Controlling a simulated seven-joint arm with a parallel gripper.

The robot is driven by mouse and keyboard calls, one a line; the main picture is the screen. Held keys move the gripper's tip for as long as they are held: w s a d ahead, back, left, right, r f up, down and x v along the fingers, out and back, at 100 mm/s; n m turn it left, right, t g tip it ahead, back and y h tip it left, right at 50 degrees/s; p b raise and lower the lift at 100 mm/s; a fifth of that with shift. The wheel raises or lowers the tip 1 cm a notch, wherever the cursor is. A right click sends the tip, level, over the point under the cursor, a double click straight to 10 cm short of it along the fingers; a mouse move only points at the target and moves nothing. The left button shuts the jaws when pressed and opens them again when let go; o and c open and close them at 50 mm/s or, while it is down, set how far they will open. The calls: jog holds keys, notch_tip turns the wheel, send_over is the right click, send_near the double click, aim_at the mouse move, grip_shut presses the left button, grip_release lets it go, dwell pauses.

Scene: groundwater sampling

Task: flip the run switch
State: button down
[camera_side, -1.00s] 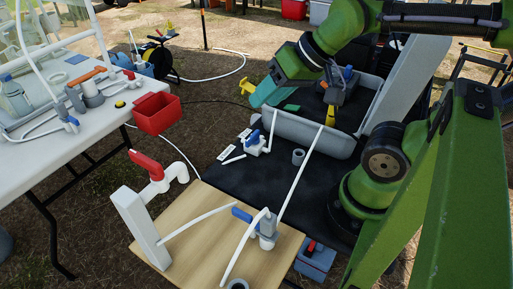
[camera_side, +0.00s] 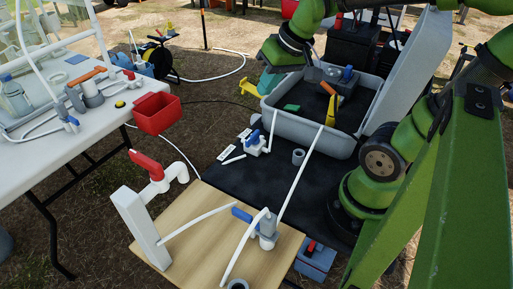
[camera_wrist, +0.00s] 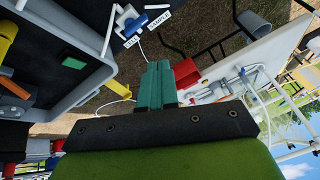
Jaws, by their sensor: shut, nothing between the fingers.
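I cannot make out for certain which part is the run switch. In the side view my gripper (camera_side: 268,83) is at the tub's left back corner, above ground level and partly hidden by the tub.
The grey tub (camera_side: 300,130) has high walls and a raised pale lid (camera_side: 408,70). A red bin (camera_side: 156,113) hangs on the white table (camera_side: 95,125). White tubes cross the front; the dark mat is partly clear.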

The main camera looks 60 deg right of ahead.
jog(key=w+d+f+n+g+h, duration=0.1)
jog(key=w+d+n+g, duration=0.15)
jog(key=d, duration=0.25)
jog(key=w+d+f+n+g, duration=0.1)
jog(key=d+n, duration=0.3)
jog(key=d, duration=0.1)
jog(key=n+g, duration=0.4)
jog(key=n, duration=1.2)
send_over(296, 107)
jog(key=w, duration=0.3)
jog(key=shift+w+r, duration=0.15)
jog(key=shift+r, duration=0.25)
jog(key=x, duration=1.4)
jog(key=shift+a, duration=0.25)
jog(key=shift+f, duration=0.1)
